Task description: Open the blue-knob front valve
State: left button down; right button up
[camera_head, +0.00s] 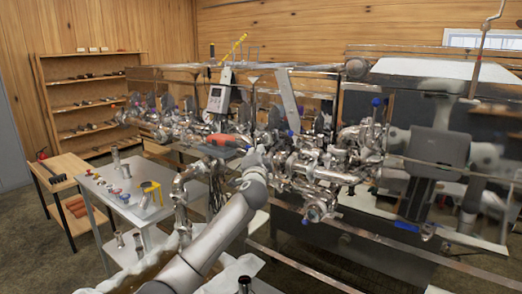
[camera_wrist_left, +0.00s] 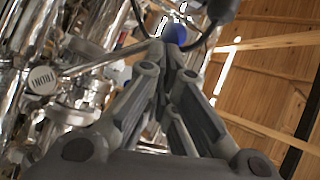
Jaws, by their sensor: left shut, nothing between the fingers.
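My left gripper (camera_head: 262,152) reaches in from the lower left to the metal pipework in the head view. In the left wrist view its fingers (camera_wrist_left: 172,58) are together, with nothing visible between them. A blue knob (camera_wrist_left: 175,33) shows just beyond the fingertips there, at the end of a metal lever. I cannot tell whether they touch. In the head view, blue knobs show at the upper right (camera_head: 376,102) and low front (camera_head: 305,222) of the pipework. I cannot tell which one the wrist view shows. My right arm is at the right; its fingers are not clear.
Dense steel pipes and valves (camera_head: 320,165) crowd the area around my left gripper. An orange-handled tool (camera_head: 222,140) lies behind it. A grey table (camera_head: 120,205) with small parts stands at the left. A wooden shelf (camera_head: 88,100) stands by the back wall.

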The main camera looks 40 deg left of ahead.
pick_arm(q)
jog(key=a+f+n+h+p, duration=0.3)
jog(key=a+f+p, duration=0.1)
jog(key=a+p, duration=0.1)
jog(key=shift+w+f+h, duration=0.15)
jog(key=shift+w+h, duration=0.2)
jog(key=shift+h, duration=0.05)
jog(key=shift+a+f, duration=0.1)
dwell(0.4)
